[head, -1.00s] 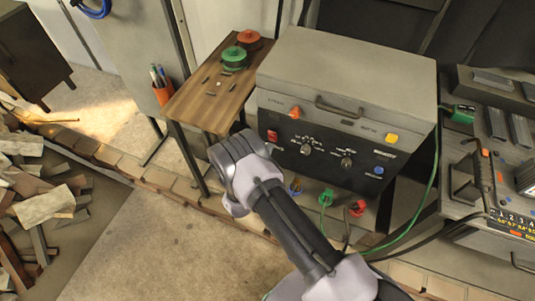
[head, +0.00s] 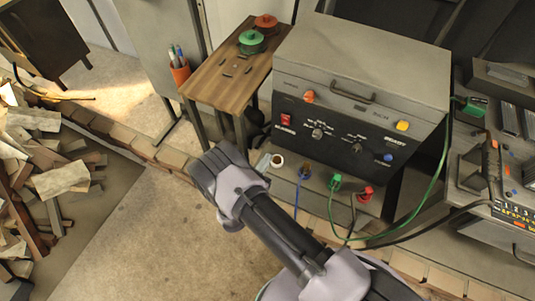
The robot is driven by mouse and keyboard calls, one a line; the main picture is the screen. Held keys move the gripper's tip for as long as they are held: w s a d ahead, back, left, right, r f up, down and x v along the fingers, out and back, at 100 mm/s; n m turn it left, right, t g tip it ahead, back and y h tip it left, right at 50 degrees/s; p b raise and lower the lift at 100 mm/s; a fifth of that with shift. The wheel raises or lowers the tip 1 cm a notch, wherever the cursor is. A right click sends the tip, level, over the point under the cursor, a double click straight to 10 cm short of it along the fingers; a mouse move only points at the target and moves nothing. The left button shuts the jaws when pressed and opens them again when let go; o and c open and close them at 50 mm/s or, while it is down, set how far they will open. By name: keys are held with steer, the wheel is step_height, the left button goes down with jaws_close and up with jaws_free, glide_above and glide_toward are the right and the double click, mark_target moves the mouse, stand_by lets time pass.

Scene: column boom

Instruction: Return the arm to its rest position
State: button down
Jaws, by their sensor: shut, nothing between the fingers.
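My arm reaches up and left from the bottom right of the head view. My gripper (head: 213,168), dark grey and blocky, is at its far end, shut and empty. It appears over the floor, just below the wooden side table in the picture, left of the grey machine's lower shelf. It holds nothing and touches nothing that I can make out. The fingertips are hard to tell apart from this angle.
The grey machine (head: 365,62) with knobs and buttons stands behind the arm. A wooden side table (head: 215,85) carries green (head: 252,42) and red (head: 265,24) spools. A panelled console (head: 480,180) is at right, a scrap wood pile (head: 60,180) at left. Open floor (head: 150,240) lies lower left.

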steer(key=w+a+r+m+g+y, duration=0.15)
steer(key=w+r, duration=0.35)
steer(key=r, duration=0.5)
steer(key=w+r+m+g+y, duration=0.25)
steer(key=w+r, duration=0.35)
steer(key=r, duration=0.4)
steer(key=s+d+r+n+y+b, duration=0.1)
steer(key=s+d+r+y, duration=0.1)
steer(key=r, duration=0.5)
steer(key=s+d+r+y, duration=0.1)
steer(key=s+d+r, duration=0.15)
steer(key=r, duration=0.45)
steer(key=s+d+r+n+g, duration=0.1)
steer(key=s+d+r, duration=0.2)
steer(key=s, duration=0.4)
steer(key=s+d+r+n+g+y, duration=0.1)
steer(key=s+d+r, duration=0.2)
steer(key=s, duration=0.4)
steer(key=s+d+r+n+g, duration=0.1)
steer(key=s+d+r+g, duration=0.15)
steer(key=s, duration=0.35)
steer(key=s+d+f, duration=0.1)
steer(key=s+d, duration=0.3)
steer(key=s, duration=0.7)
steer(key=shift+f+g+h+b, duration=0.3)
steer(key=shift+f+g+b, duration=0.05)
steer(key=shift+b, duration=0.1)
